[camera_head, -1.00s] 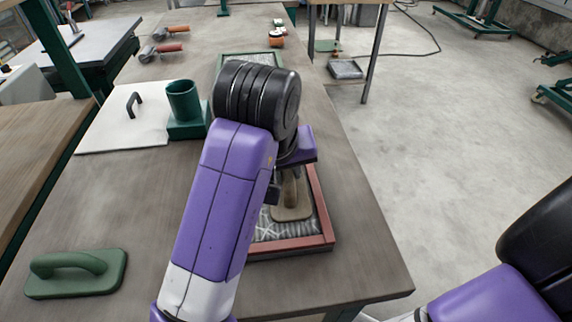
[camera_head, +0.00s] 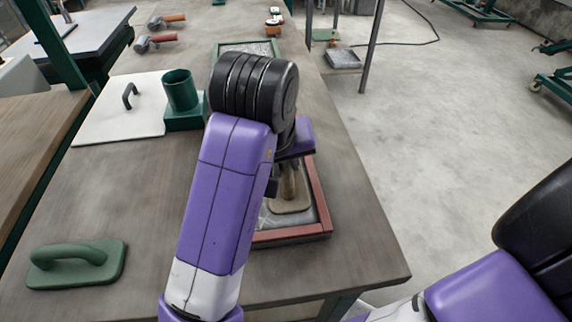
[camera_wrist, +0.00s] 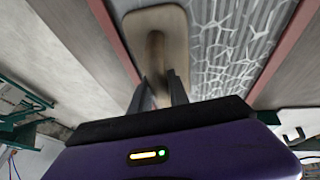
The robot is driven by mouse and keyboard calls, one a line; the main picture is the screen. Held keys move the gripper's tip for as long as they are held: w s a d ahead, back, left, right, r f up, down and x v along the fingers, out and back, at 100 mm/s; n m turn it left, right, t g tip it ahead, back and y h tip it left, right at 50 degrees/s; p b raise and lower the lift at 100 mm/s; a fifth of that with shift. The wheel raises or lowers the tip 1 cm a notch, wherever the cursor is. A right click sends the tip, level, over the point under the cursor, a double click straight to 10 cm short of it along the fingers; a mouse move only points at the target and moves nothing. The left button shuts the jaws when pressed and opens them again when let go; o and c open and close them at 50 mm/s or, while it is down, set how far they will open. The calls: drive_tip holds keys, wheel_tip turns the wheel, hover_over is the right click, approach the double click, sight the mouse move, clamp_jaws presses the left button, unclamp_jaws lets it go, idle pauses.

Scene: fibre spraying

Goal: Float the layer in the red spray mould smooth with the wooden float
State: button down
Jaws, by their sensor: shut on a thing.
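The red spray mould (camera_head: 322,200) lies on the bench, partly hidden behind my arm; its red side walls (camera_wrist: 277,55) also show in the wrist view. A layer of pale web-like fibre on grey (camera_wrist: 228,45) lies inside it. My gripper (camera_wrist: 160,92) is shut on the handle of the wooden float (camera_wrist: 160,18). The float's tan plate (camera_head: 291,204) is inside the mould, near its right wall in the head view, flat over the layer. I cannot tell how firmly it touches. In the head view the near part of the layer looks smoother and greyer.
A green float (camera_head: 76,264) lies at the front left of the bench. A green cup-like holder (camera_head: 183,100) and a white board with a black handle (camera_head: 118,115) stand at left. A green-framed mould (camera_head: 233,47) lies behind my arm. Rollers (camera_head: 155,42) lie farther back.

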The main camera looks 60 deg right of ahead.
drive_tip(key=shift+w+d+p, duration=0.4)
drive_tip(key=shift+w+d, duration=0.5)
drive_tip(key=shift+d, duration=0.25)
drive_tip(key=shift+w+d+p, duration=0.4)
drive_tip(key=shift+w+d, duration=0.45)
drive_tip(key=shift+d, duration=0.3)
drive_tip(key=shift+w+d+r+p, duration=0.1)
drive_tip(key=shift+w+d+p, duration=0.3)
drive_tip(key=shift+d, duration=0.2)
drive_tip(key=shift+w+d, duration=0.75)
drive_tip(key=shift+d, duration=0.1)
drive_tip(key=shift+p, duration=0.3)
wheel_tip(320, 180, up, 7)
drive_tip(key=p, duration=0.6)
drive_tip(key=shift+p, duration=0.35)
